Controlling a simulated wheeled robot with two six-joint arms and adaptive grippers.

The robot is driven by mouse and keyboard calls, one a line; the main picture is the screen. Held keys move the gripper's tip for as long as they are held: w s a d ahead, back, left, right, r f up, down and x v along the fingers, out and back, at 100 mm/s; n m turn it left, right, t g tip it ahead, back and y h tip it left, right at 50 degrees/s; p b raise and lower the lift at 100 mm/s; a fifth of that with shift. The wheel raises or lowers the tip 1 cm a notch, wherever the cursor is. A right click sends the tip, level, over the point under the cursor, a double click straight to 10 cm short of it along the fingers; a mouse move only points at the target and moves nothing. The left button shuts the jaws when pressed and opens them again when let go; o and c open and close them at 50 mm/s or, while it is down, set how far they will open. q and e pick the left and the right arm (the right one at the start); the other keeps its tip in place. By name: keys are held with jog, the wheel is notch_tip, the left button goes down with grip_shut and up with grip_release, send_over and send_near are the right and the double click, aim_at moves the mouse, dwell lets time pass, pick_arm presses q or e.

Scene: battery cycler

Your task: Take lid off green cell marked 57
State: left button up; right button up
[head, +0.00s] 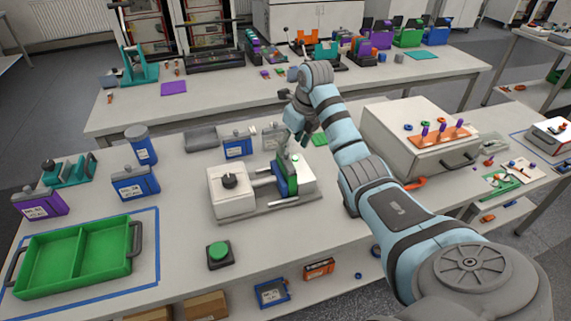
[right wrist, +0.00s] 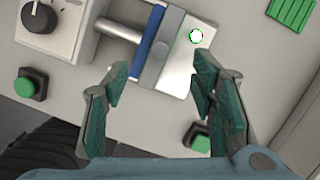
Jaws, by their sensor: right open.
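In the right wrist view, a blue strip and a grey block (right wrist: 160,62) show in that place, beside a silver plate (right wrist: 178,75). My left gripper is out of view.
A green two-part tray (head: 80,228) sits at the front left. Blue cells (head: 135,184) and a purple cell (head: 38,205) stand nearby. A green button (head: 218,251) is in front of the fixture. A large white box (head: 420,150) stands right of my arm.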

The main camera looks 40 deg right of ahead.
aim_at(287, 153)
jog(key=x, duration=0.3)
jog(key=w+x, duration=0.1)
jog(key=x, duration=0.2)
jog(key=shift+s+a+r, duration=0.1)
jog(key=shift+r, duration=0.05)
jog(key=shift+s, duration=0.1)
jog(key=c, duration=1)
jog(key=shift+o, duration=0.2)
